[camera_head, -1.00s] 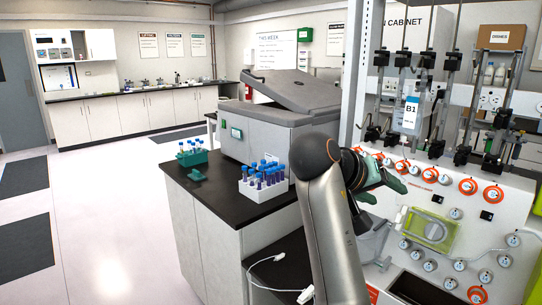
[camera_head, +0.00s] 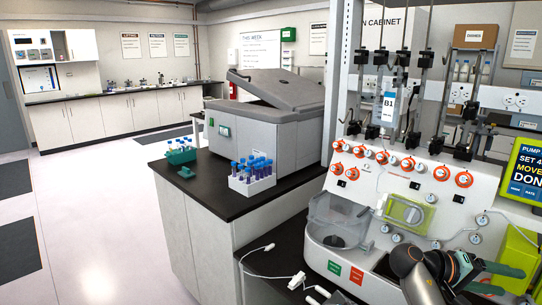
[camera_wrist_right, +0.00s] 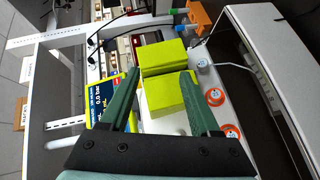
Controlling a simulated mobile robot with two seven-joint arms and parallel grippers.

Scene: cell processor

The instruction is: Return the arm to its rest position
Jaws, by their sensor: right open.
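My right gripper (camera_head: 507,281) is at the lower right of the head view, low in front of the white cell processor (camera_head: 462,208). Its two green fingers are apart with nothing between them. In the right wrist view the open fingers (camera_wrist_right: 160,80) frame two yellow-green blocks (camera_wrist_right: 172,95) that lie beyond them, apparently not held. My right forearm is mostly cut off by the bottom edge of the head view. My left gripper does not show.
A black-topped bench (camera_head: 205,199) carries a white rack of blue-capped tubes (camera_head: 252,183), a green rack (camera_head: 181,157) and a grey centrifuge (camera_head: 262,130) with a raised lid. A clear bowl (camera_head: 338,217) sits at the processor's left. Open floor (camera_head: 95,220) lies at left.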

